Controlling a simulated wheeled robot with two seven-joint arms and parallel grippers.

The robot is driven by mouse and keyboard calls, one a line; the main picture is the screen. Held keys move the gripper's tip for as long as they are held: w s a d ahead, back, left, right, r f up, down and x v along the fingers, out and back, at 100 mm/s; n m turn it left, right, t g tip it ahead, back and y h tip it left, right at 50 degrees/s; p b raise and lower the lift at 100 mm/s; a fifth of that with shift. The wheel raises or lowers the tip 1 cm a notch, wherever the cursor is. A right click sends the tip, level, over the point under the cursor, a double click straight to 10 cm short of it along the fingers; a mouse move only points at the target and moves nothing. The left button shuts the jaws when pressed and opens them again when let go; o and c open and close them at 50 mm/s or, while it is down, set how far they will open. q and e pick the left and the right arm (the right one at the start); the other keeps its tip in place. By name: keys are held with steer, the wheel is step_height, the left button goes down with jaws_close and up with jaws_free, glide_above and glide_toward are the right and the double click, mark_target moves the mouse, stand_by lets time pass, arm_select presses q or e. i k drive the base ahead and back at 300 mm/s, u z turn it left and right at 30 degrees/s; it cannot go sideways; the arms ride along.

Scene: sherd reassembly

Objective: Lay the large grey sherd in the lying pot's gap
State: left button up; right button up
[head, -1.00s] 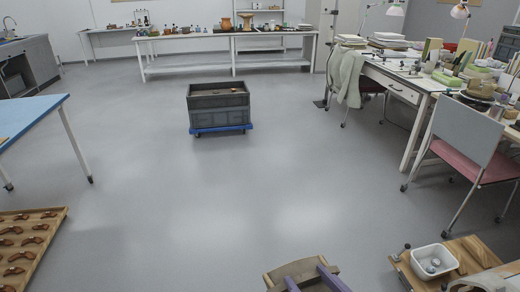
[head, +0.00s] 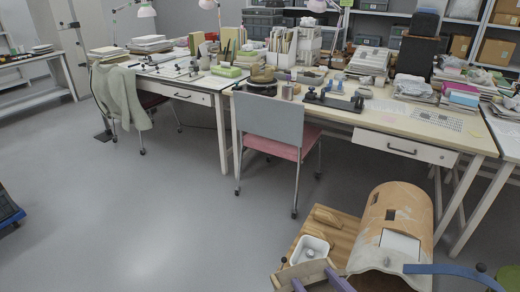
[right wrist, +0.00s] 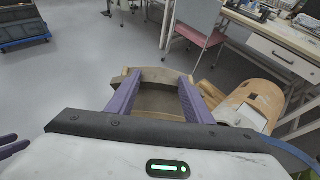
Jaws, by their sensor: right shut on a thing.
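The large grey sherd (right wrist: 158,98) is a curved grey-brown piece with tan edges. My right gripper (right wrist: 157,92) is shut on it, with purple fingers at either side. In the head view the sherd (head: 314,268) and the right gripper (head: 318,280) are at the bottom edge, partly cut off. The lying pot (head: 408,203) is tan-orange and whitish, on its side, right of the sherd and apart from it. It has a large pale rectangular opening (head: 400,245) and smaller dark holes. The pot also shows in the right wrist view (right wrist: 262,95). Purple finger-like parts, apparently my left gripper (right wrist: 14,148), show at the left edge.
A white tub (head: 310,249) with a small round thing stands on a wooden board (head: 336,222) beside the pot. A blue curved bar (head: 450,270) lies in front of the pot. A chair (head: 275,130) and work tables stand behind.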

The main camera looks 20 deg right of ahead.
mark_target(401, 245)
steer(key=z, duration=1.05)
steer(key=i, duration=1.25)
steer(key=z, duration=0.6)
